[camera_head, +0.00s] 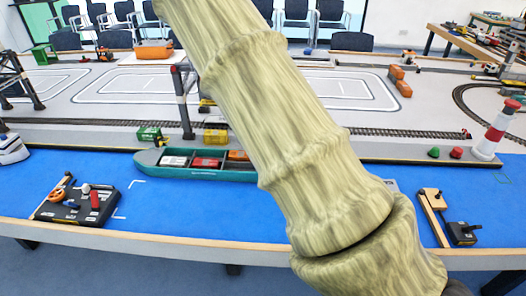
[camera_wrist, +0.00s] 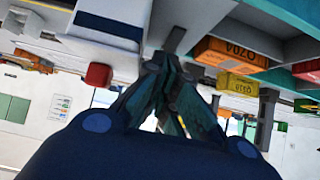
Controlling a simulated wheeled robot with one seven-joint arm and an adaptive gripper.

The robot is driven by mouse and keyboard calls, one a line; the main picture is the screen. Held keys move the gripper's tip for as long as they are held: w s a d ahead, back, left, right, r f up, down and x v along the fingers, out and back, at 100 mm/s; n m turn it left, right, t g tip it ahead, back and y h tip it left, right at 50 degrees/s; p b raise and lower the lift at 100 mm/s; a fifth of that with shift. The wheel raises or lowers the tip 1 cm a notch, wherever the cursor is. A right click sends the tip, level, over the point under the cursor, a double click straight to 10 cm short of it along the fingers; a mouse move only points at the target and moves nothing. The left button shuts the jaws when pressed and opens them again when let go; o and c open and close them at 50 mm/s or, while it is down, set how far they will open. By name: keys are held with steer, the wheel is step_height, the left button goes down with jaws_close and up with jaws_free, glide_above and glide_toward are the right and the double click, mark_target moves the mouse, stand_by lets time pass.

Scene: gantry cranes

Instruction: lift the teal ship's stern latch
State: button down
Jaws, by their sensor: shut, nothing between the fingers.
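The teal ship (camera_head: 215,174) lies on the blue surface in the head view. My arm hides its right part, so its stern and latch do not show there. The wrist view is tilted and shows part of the teal hull (camera_wrist: 292,12) at the upper right. My gripper (camera_wrist: 165,65) is shut and empty, its fingertips close to a grey upright piece (camera_wrist: 174,39) beside the ship's grey deck. I cannot tell whether that piece is the latch, or whether the fingers touch it.
An orange container (camera_wrist: 229,53) and a yellow container (camera_wrist: 238,86) are right of the fingers in the wrist view. A dark crane leg (camera_head: 184,103) stands behind the ship. A black control board (camera_head: 78,204) lies left; a red-and-white lighthouse (camera_head: 496,128) stands right.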

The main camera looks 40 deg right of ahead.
steer(key=shift+w+a+f, duration=0.1)
steer(key=shift+w+a, duration=0.15)
steer(key=shift+w, duration=0.2)
steer(key=shift+w+d+f, duration=0.25)
steer(key=shift+w+d, duration=0.15)
steer(key=shift+d, duration=0.05)
steer(key=r+p, duration=0.2)
steer(key=r, duration=0.1)
steer(key=r+p, duration=0.1)
steer(key=shift+s+a+r, duration=0.25)
steer(key=shift+s, duration=0.1)
steer(key=s+a+f+b, duration=0.1)
steer(key=s+a+f, duration=0.1)
steer(key=s+a, duration=0.1)
steer(key=s+a+f+b, duration=0.2)
steer(key=s+a+f, duration=0.1)
steer(key=shift+s+f, duration=0.1)
steer(key=shift+f, duration=0.05)
stand_by(0.4)
